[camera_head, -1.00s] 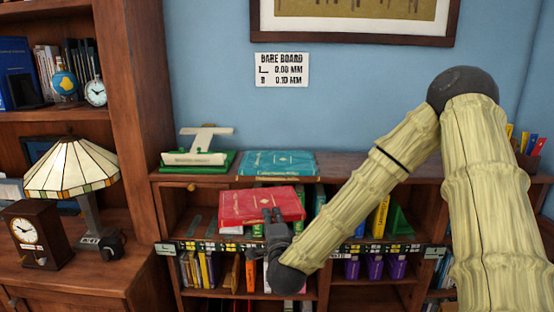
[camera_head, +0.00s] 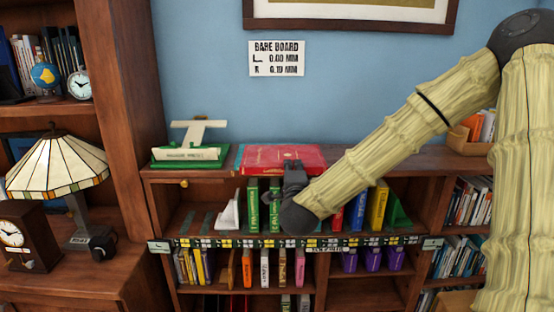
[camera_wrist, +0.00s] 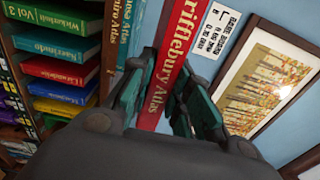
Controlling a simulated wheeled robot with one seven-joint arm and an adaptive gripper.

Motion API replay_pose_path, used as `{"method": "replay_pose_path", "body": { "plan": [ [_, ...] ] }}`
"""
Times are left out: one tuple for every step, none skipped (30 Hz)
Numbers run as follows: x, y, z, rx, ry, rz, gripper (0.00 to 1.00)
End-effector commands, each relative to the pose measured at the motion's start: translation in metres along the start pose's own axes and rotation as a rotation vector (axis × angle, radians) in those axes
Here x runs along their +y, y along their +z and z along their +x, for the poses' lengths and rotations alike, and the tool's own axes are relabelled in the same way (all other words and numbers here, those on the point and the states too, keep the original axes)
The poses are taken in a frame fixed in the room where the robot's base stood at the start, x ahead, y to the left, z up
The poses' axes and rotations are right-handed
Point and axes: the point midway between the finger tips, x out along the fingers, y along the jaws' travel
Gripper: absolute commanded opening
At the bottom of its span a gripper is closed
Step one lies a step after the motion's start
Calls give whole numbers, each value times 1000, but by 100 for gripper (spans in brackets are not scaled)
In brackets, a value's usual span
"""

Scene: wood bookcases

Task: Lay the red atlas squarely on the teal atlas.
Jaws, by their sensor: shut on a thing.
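The red atlas (camera_head: 283,157) lies flat over the bookcase top in the head view, spine toward me. My gripper (camera_head: 292,170) is shut on its spine edge. In the wrist view, my gripper's fingers (camera_wrist: 172,98) straddle the red spine (camera_wrist: 176,62). The teal atlas is mostly hidden beneath the red one; a thin teal strip (camera_head: 239,158) shows at its left end. The teal spine (camera_wrist: 128,38) shows beside the red one in the wrist view, slightly askew to it. I cannot tell whether the two covers touch.
A white-and-green press (camera_head: 190,150) stands left on the bookcase top (camera_head: 365,157). Green, blue and yellow books (camera_head: 377,205) stand on the shelf below. A lamp (camera_head: 60,168) and clock (camera_head: 12,235) are at left. The top right of the atlases is partly behind my arm.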

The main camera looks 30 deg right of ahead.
Motion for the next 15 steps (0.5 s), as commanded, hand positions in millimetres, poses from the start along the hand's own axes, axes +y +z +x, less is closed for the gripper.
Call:
{"method": "replay_pose_path", "body": {
  "plan": [
    [-3,0,8,2,-2,0,0],
    [-2,1,13,3,-2,-1,0],
    [-2,2,19,4,-2,0,0],
    [-2,2,24,5,-2,0,0],
    [-1,3,29,5,-2,0,0],
    [0,4,35,4,-2,0,0],
    [0,5,40,4,-2,0,0],
    [1,6,44,3,-2,-1,0],
    [1,8,51,3,-3,-1,0],
    [2,9,55,3,-3,-1,0],
    [2,10,60,3,-3,-1,0],
    [2,12,66,2,-3,-1,0],
    [3,13,71,1,-2,-1,0],
    [4,14,76,1,-2,-1,0],
    [4,16,82,1,-3,0,0]
  ]
}}
